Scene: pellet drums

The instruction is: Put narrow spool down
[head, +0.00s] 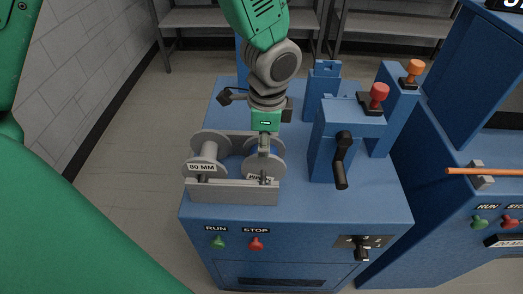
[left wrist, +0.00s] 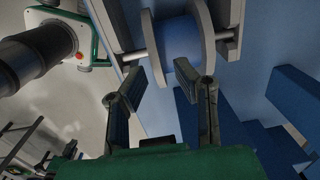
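Two grey spools sit side by side in a grey cradle (head: 232,193) on the blue machine. The left spool (head: 207,153) stands above the label "80 MM". The right spool (head: 250,163) is partly hidden by my left gripper (head: 264,165), which points down at it; the label below it is mostly covered. In the left wrist view, my left gripper (left wrist: 169,69) has its fingers apart. Contact cannot be told. My right gripper is not in view.
A blue block with a black crank (head: 342,160) and a red knob (head: 378,93) stands right of the cradle. An orange knob (head: 413,68) is behind it. Run and stop buttons (head: 256,243) are on the front face. Another blue machine with an orange rod (head: 487,171) is at right.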

